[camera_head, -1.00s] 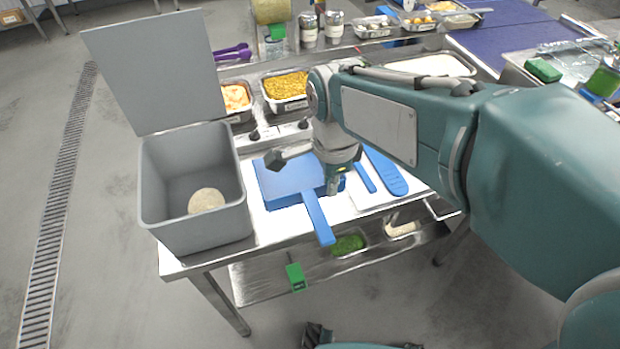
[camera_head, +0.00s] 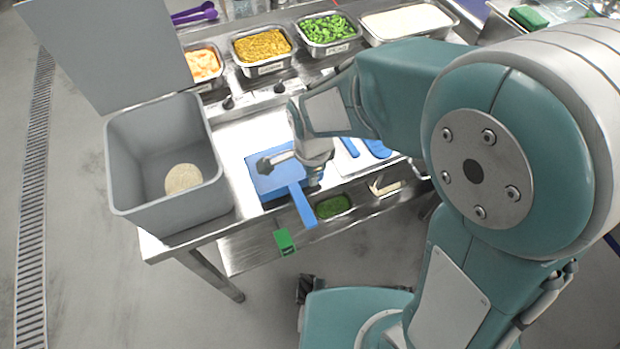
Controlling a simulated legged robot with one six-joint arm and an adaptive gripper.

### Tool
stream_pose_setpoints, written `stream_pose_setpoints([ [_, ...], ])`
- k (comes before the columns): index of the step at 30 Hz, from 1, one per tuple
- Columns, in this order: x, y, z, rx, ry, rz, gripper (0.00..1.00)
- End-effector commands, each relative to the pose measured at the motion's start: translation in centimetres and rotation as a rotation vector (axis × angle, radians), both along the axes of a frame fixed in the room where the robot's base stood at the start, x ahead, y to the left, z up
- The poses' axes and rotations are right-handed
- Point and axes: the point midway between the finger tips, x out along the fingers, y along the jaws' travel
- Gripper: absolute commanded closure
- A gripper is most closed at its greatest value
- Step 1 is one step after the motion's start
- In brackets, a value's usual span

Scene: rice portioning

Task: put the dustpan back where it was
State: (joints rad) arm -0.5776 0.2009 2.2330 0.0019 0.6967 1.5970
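The blue dustpan (camera_head: 302,207) lies on the metal worktable, right of the grey bin. Its flat pan is toward the back and its handle points to the front, over the table's front edge. My gripper (camera_head: 290,172) is over the right part of the pan, with its fingers spread apart. One dark fingertip shows above the pan and the other is near the pan's right side. Whether either finger touches the dustpan cannot be told. My wrist hides part of the pan.
The open grey bin (camera_head: 125,190) with a round pale item inside stands at the left. Other blue tools (camera_head: 377,149) lie to the right of my gripper. Food trays (camera_head: 262,69) line the back. A lower shelf holds a green-filled tray (camera_head: 333,206).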

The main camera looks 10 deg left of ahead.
Motion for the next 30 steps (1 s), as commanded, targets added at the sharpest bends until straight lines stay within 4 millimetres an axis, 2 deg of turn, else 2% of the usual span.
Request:
stream_pose_setpoints([
  [1,0.0,0.0,-0.9,-0.002,0.003,0.0,1.0],
  [5,0.0,-0.1,-2.3,-0.002,0.003,0.0,1.0],
  [15,0.0,-0.1,-2.5,0.001,0.001,0.0,1.0],
  [18,0.0,-0.1,-2.5,0.001,0.001,0.0,0.57],
  [30,0.0,0.0,-2.3,0.001,-0.001,0.0,0.57],
])
